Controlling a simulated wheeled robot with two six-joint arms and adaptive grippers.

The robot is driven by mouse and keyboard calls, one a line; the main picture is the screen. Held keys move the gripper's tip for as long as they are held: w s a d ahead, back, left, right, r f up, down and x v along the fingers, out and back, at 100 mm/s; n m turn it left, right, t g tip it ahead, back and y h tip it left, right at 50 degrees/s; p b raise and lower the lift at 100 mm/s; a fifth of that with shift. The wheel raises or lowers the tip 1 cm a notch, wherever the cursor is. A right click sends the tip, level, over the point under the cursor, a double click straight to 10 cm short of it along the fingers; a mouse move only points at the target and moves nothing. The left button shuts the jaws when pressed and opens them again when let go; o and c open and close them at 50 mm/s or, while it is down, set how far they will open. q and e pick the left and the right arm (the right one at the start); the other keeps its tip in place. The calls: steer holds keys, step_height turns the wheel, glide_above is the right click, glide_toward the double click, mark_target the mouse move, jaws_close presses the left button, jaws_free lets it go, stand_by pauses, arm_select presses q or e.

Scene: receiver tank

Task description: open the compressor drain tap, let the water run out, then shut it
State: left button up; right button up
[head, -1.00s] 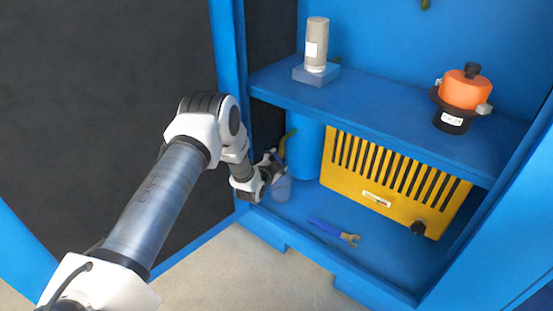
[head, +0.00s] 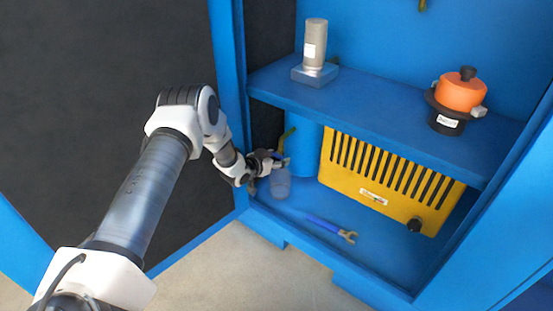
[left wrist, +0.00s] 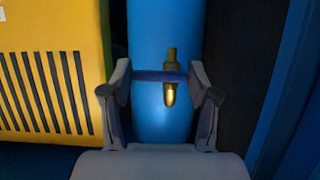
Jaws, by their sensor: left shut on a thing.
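The blue receiver tank (head: 304,150) stands at the left end of the cabinet's lower bay. In the left wrist view it fills the middle (left wrist: 163,35), with a brass drain tap (left wrist: 171,95) on its front. A blue tap lever (left wrist: 160,76) lies level across the tap. My left gripper (left wrist: 160,82) is shut on this lever, one finger at each end. In the head view the left gripper (head: 277,162) is at the tank's left side, partly hiding the tap. A clear cup (head: 281,184) stands below it; whether it holds water cannot be told. My right gripper is out of view.
A blue-handled spanner (head: 331,229) lies on the cabinet floor. A yellow slotted housing (head: 385,185) stands right of the tank. The shelf (head: 380,115) above holds a grey cylinder (head: 315,45) and an orange-and-black unit (head: 459,97). The cabinet's left side panel (head: 228,100) is close to my arm.

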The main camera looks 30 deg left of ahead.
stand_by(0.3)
arm_select(q)
steer(key=o, duration=1.2)
steer(key=shift+c, duration=0.2)
steer(key=v, duration=0.7)
steer(key=shift+s, duration=0.25)
steer(key=shift+r, duration=0.1)
